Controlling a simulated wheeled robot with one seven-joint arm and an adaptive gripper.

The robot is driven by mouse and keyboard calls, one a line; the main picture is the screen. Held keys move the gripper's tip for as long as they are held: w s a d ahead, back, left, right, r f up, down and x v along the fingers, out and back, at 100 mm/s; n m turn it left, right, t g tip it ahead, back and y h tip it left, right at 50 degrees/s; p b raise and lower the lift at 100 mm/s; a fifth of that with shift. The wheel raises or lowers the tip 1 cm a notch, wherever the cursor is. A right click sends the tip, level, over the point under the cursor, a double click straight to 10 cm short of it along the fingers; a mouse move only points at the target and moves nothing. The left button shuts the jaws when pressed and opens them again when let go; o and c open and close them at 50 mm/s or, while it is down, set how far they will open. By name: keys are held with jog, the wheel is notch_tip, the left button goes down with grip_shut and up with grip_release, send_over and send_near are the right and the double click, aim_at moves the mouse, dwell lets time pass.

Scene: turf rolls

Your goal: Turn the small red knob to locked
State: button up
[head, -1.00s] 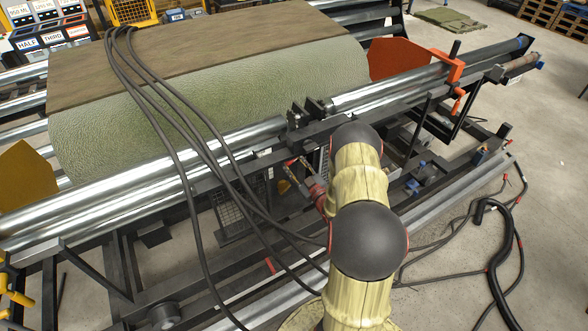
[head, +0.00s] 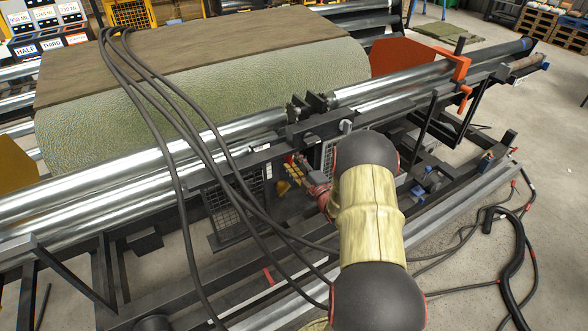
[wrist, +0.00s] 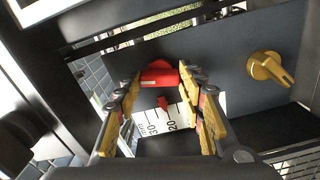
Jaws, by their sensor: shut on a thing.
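The small red knob (wrist: 158,76) is in the upper middle of the wrist view, on a dark panel. It has a small pale mark on its front. My gripper (wrist: 160,80) has a yellow-padded finger on each side of the knob and is shut on it. In the head view my gripper (head: 292,170) is low beside the machine frame, under the rollers.
A yellow knob (wrist: 271,68) sits right of the red one on the panel. A white scale (wrist: 165,120) with numbers lies below. Black cables (head: 205,150) hang over the turf roll (head: 200,115) left of my arm. An orange plate (head: 400,57) stands behind.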

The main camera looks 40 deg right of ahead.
jog(key=shift+f+n+b, duration=0.15)
jog(key=shift+n+b, duration=1.15)
jog(key=shift+b, duration=0.05)
jog(key=shift+n, duration=0.3)
jog(key=o, duration=1.2)
jog(key=v, duration=1.2)
